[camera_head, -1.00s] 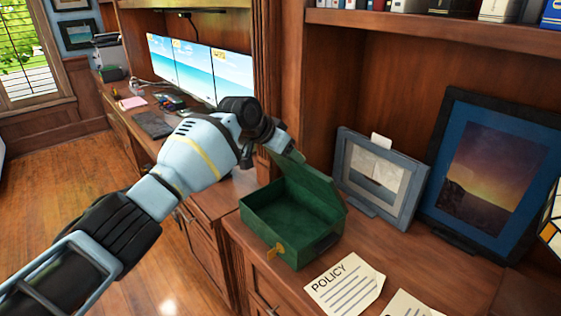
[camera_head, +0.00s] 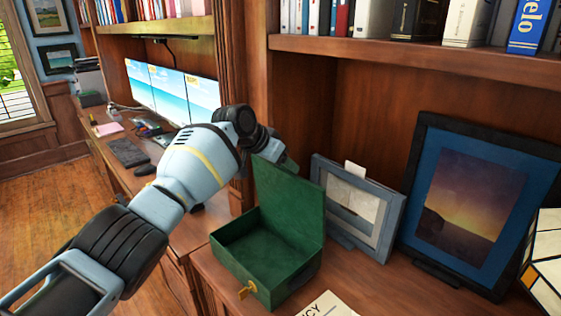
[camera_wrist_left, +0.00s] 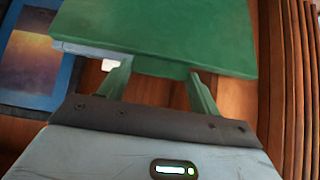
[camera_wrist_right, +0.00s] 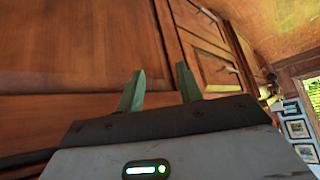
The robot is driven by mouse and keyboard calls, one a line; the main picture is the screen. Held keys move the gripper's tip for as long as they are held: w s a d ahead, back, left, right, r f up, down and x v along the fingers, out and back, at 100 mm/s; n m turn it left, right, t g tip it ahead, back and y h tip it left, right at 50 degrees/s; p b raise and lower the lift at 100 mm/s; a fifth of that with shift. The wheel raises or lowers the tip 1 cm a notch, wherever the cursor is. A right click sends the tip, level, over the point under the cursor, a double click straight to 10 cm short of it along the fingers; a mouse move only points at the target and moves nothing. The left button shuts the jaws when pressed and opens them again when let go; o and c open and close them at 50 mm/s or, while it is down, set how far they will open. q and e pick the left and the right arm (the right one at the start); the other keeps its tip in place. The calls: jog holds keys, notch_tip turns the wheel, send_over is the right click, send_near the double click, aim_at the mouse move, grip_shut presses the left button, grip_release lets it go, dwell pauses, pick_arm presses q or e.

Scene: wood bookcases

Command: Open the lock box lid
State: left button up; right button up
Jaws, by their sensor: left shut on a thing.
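The green lock box (camera_head: 262,262) stands on the wooden counter, its inside empty where I can see it. Its lid (camera_head: 290,205) stands raised, about upright, at the box's back right side. A brass latch (camera_head: 246,289) shows on the front. My left gripper (camera_head: 288,165) is at the lid's upper edge, its tips partly hidden. In the left wrist view the green lid (camera_wrist_left: 160,35) fills the space beyond the two fingers (camera_wrist_left: 158,85), and the gripper is shut on it. My right gripper (camera_wrist_right: 158,88) is open and empty, facing wooden cabinet fronts.
A grey picture frame (camera_head: 385,228) and a larger blue frame (camera_head: 428,165) stand behind the box to the right. A policy paper (camera_head: 328,306) lies in front. A shelf of books (camera_head: 400,52) hangs above. Monitors (camera_head: 170,95) stand on the desk at left.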

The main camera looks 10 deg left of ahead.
pick_arm(q)
jog(key=shift+d+r, duration=0.15)
jog(key=shift+r, duration=0.1)
jog(key=o, duration=1.4)
jog(key=p+v, duration=0.2)
jog(key=v, duration=0.5)
jog(key=shift+s+a+r, duration=0.2)
jog(key=shift+s, duration=0.05)
pick_arm(e)
jog(key=shift+w+r, duration=0.2)
jog(key=shift+r, duration=0.35)
jog(key=shift+w+r, duration=0.2)
jog(key=shift+r, duration=0.3)
jog(key=shift+w+d+r+t, duration=0.1)
jog(key=shift+w+t, duration=0.1)
jog(key=shift+t, duration=0.1)
